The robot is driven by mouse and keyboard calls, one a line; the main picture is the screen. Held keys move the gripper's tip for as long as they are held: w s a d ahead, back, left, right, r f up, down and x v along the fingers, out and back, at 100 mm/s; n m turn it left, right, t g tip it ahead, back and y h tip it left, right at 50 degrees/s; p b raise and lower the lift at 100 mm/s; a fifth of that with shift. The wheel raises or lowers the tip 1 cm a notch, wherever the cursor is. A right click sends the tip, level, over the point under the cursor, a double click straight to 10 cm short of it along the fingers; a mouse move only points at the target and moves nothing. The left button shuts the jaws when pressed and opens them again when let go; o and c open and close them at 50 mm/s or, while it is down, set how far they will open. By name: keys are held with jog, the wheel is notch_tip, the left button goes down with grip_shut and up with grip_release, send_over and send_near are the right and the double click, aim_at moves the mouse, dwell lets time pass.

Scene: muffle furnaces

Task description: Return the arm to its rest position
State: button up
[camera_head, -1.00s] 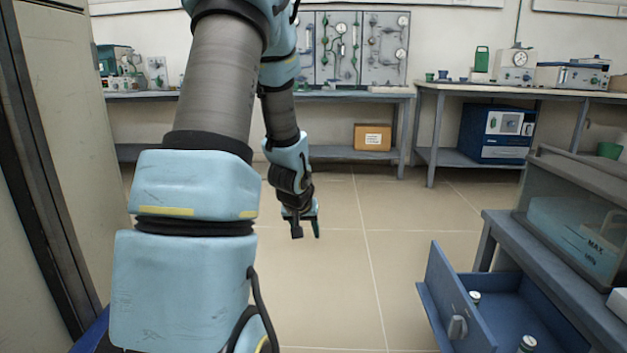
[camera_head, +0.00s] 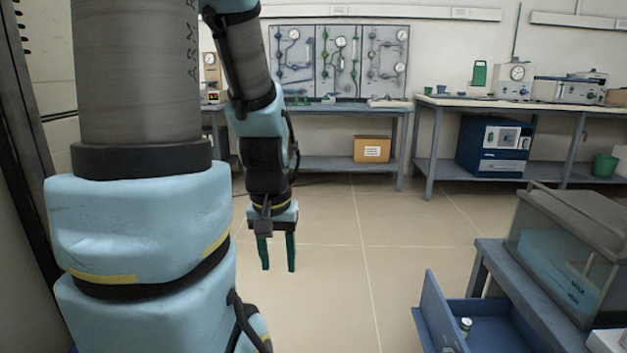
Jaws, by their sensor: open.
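My gripper (camera_head: 277,268) hangs from the end of my arm, left of the picture's middle, with its two dark green fingers pointing down. The fingers stand apart and nothing is between them. It is in the air in front of bare floor. My blue and grey arm (camera_head: 140,220) fills the left side of the view and hides what is behind it.
An open blue drawer (camera_head: 443,318) holds a small vial (camera_head: 465,327) at lower right, below a bench with a clear-walled tank (camera_head: 560,250). Back benches carry instruments; a blue furnace (camera_head: 493,147) and cardboard box (camera_head: 372,149) sit on lower shelves. The middle floor (camera_head: 350,260) is clear.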

notch_tip(320, 180, up, 28)
jog(key=p, duration=2.6)
jog(key=shift+r, duration=0.25)
